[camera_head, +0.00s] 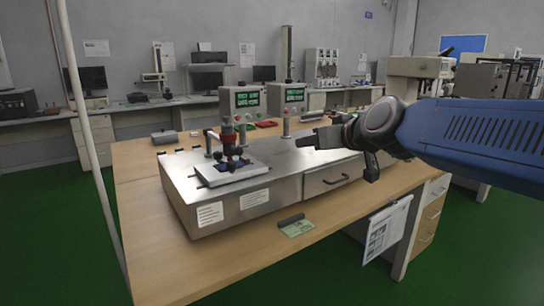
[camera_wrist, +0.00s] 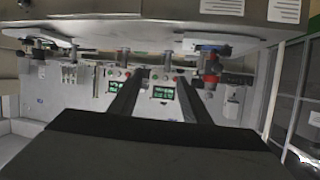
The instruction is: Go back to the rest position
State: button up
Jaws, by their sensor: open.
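My gripper (camera_head: 318,137) is open and empty. In the head view it reaches in from the right on the blue arm, above the right part of the metal test bench (camera_head: 285,185). In the wrist view the two dark fingers (camera_wrist: 162,76) are spread apart with nothing between them. The metal bench sits on the wooden table (camera_head: 160,245). A red and black clamp fixture (camera_head: 229,140) stands on a white plate at the bench's left end, apart from my gripper.
Two control boxes with green displays (camera_head: 248,98) (camera_head: 293,95) stand behind the bench. A green card (camera_head: 297,228) lies on the table near its front edge. A pale pole (camera_head: 85,140) rises at the left. Desks with monitors (camera_head: 207,82) line the back wall.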

jog(key=s+d+f+m+g+h, duration=0.1)
jog(key=s+d+f+g+h, duration=0.1)
jog(key=s+d+f, duration=0.4)
jog(key=s+d+f+m+g+h, duration=0.1)
jog(key=s+d+f, duration=0.5)
jog(key=s+f, duration=0.6)
jog(key=s+d+f+m+g+h, duration=0.2)
jog(key=s+d+f+g, duration=0.2)
jog(key=s+f, duration=0.5)
jog(key=shift+s+d+g+h, duration=0.3)
jog(key=shift+s+d+g, duration=0.1)
jog(key=shift+s+d, duration=0.65)
